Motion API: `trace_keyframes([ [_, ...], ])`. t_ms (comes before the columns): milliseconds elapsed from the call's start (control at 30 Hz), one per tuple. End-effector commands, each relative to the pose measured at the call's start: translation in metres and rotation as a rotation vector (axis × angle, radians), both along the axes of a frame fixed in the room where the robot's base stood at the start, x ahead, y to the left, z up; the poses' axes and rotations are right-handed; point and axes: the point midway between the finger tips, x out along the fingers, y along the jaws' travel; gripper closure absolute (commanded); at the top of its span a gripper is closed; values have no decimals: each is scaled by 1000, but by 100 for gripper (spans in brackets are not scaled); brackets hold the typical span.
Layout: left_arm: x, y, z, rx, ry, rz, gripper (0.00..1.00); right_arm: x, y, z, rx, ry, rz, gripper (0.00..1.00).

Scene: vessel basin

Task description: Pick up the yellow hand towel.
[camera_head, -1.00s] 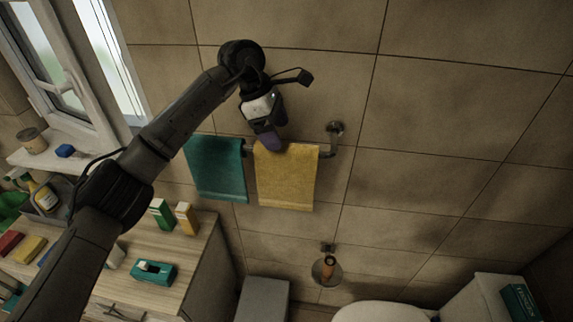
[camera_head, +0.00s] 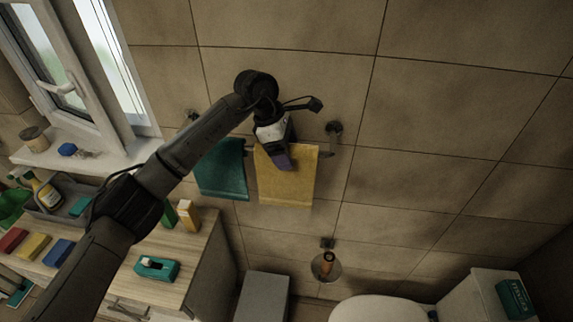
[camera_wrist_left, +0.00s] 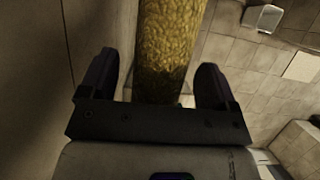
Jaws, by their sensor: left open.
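The yellow hand towel (camera_head: 296,183) hangs over a wall rail, to the right of a teal towel (camera_head: 222,172). My left gripper (camera_head: 284,163) is in front of the upper left part of the yellow towel and hides some of it. In the left wrist view, my left gripper (camera_wrist_left: 158,88) is open, with one dark finger on each side of the yellow towel (camera_wrist_left: 168,45). The towel shows there as a narrow band between the fingers. I cannot tell whether a finger touches it. My right gripper is not in view.
The towel rail's right bracket (camera_head: 334,130) juts from the tiled wall. A wooden counter (camera_head: 195,255) with boxes and bottles stands at lower left. A grey bin (camera_head: 262,297) and a toilet (camera_head: 380,309) are below. The wall to the right is bare.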

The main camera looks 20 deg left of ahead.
Motion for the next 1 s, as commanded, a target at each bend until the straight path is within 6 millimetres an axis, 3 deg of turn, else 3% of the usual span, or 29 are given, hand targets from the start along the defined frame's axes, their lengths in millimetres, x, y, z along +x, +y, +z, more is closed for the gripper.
trace_keyframes([
  [800,0,0,-5,0,1,0,17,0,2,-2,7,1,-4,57],
  [1000,0,0,-5,0,0,0,35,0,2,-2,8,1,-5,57],
])
